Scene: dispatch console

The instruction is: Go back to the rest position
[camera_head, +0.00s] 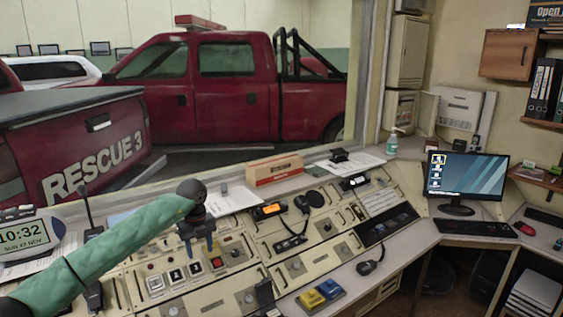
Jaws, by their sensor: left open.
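My left arm, in a green sleeve, reaches in from the lower left. My left gripper (198,246) hangs down at its end, over the left part of the sloped console (250,253). Its fingers are apart and I see nothing between them. I cannot tell how far the fingertips are above the panel. Part of the console's left side is hidden behind the arm. My right gripper is not in view.
A digital clock (25,239) stands at the left. A cardboard box (275,170) and sanitizer bottle (392,143) stand along the back. A monitor (464,178) stands at the right. Red trucks show behind the window.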

